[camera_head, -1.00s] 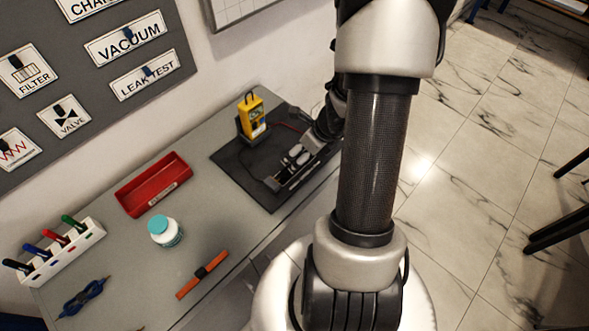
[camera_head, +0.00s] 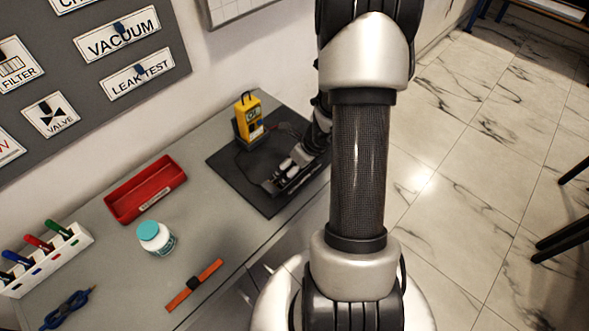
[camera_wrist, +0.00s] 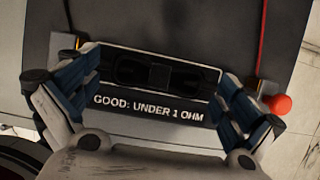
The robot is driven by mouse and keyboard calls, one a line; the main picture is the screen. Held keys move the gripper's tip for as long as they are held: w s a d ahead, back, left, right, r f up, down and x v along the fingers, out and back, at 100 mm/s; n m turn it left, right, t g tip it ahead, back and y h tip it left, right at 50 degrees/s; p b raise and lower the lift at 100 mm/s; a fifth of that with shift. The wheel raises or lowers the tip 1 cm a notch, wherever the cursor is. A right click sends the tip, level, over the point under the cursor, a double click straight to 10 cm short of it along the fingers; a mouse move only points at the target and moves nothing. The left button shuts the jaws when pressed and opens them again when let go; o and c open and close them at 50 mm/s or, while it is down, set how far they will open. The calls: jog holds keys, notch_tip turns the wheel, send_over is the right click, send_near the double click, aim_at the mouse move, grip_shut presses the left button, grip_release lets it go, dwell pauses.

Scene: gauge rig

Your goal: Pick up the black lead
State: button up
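My gripper (camera_wrist: 160,108) is open, its two fingers spread on either side of a dark block with a recess, labelled "GOOD: UNDER 1 OHM" (camera_wrist: 148,110). In the head view my gripper (camera_head: 284,176) is low over the black mat (camera_head: 228,172), in front of the yellow meter (camera_head: 249,118). A thin dark line, likely the black lead (camera_wrist: 70,18), comes down at the upper left of the wrist view and passes behind the left finger. A red lead (camera_wrist: 263,35) runs down at the right. Whether anything lies in the recess is unclear.
A red ball-shaped piece (camera_wrist: 280,104) is close outside the right finger. The bench between tray and mat is clear.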

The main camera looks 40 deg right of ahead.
jog(key=c, duration=0.9)
jog(key=shift+c, duration=0.2)
jog(key=shift+r, duration=0.15)
notch_tip(320, 180, up, 20)
jog(key=p, duration=1.4)
jog(key=shift+p, duration=0.4)
